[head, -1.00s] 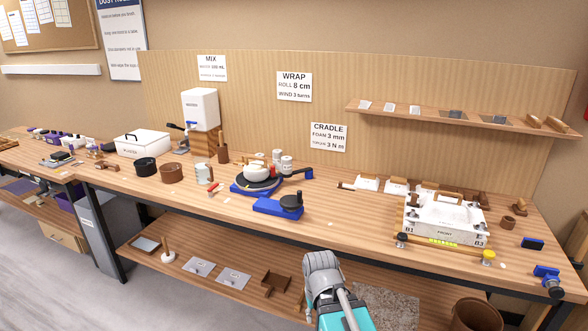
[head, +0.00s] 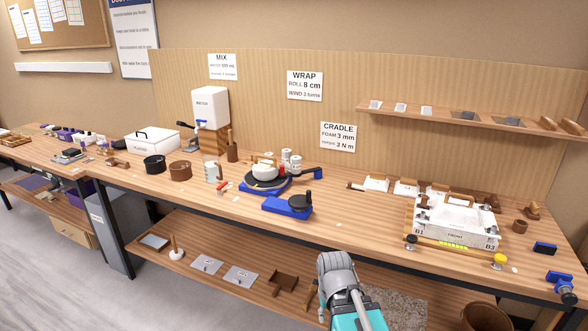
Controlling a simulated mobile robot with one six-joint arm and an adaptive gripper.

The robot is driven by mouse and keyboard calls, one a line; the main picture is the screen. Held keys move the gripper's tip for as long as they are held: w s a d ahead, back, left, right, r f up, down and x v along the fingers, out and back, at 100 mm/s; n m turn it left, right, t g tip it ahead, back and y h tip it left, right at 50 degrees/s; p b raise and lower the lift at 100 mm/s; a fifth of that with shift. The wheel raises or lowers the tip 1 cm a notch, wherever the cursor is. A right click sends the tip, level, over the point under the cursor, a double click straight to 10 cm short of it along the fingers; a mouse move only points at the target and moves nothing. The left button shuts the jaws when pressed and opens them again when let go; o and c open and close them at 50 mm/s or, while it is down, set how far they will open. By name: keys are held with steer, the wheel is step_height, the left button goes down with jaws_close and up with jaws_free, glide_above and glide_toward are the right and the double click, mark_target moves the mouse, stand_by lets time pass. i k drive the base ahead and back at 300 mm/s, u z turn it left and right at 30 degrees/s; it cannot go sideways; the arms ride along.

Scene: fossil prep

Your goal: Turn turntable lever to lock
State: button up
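The turntable (head: 252,186) is a dark disc on a blue base, standing mid-bench with a white rounded object (head: 264,172) on it. A small red lever (head: 223,187) shows at the left side of the turntable; whether it is locked is too small to tell. A blue arm with a dark end (head: 309,172) reaches out to the right of the turntable. My arm shows at the bottom centre, in front of the bench edge. My gripper's fingers are not visible.
A blue block with a black knob (head: 287,205) sits in front of the turntable. A grey-white cup (head: 211,171) and brown pot (head: 180,171) stand to its left. A white cradle box (head: 456,222) is at the right. The bench front between them is mostly clear.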

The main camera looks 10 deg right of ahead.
mark_target(219, 189)
steer(key=k, duration=1.35)
steer(key=z, duration=0.35)
steer(key=i, duration=2.2)
steer(key=u, duration=0.6)
